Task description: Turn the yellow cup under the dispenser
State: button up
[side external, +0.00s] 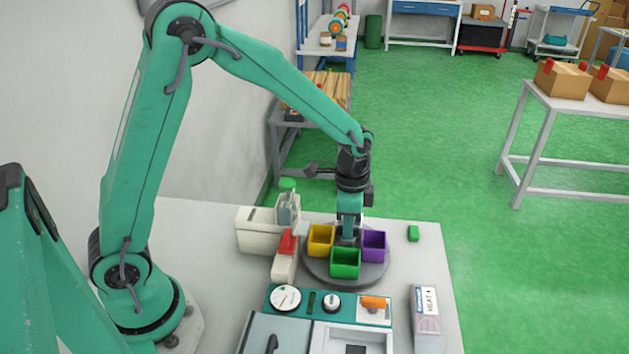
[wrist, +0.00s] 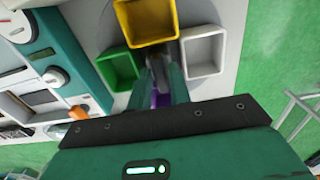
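The yellow cup (side external: 321,240) is a square open box on the left of a round grey turntable (side external: 318,277). It is at the top of the wrist view (wrist: 148,22). In the side view it is beside the dispenser (side external: 257,230); I cannot tell whether it is under its small pale spout (side external: 301,229). My gripper (side external: 347,238) points down at the turntable's middle, among the cups. In the wrist view its fingers (wrist: 162,90) are apart at a grey central part (wrist: 162,60). Whether they grip it is unclear.
A green cup (side external: 345,264), a purple cup (side external: 373,246) and a white cup (wrist: 202,52) share the turntable. A red-topped lever part (side external: 287,242) stands left of it. A control panel (side external: 331,304) is in front. A green block (side external: 413,233) lies at right.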

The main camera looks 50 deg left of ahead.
jog(key=shift+o, duration=1.2)
jog(key=shift+r, duration=3.85)
jog(key=shift+r, duration=0.1)
jog(key=shift+s+a+r, duration=0.2)
jog(key=shift+s+r, duration=0.15)
jog(key=shift+r, duration=0.15)
jog(key=s+a+r+n+t, duration=0.2)
jog(key=s+r+n, duration=0.2)
jog(key=s, duration=0.5)
jog(key=s+a+r+n+t, duration=0.3)
jog(key=s+r+n, duration=0.1)
jog(key=s, duration=0.5)
jog(key=shift+s+a+r+n+t, duration=0.15)
jog(key=shift+s+r+n+t, duration=0.15)
jog(key=shift+n, duration=0.2)
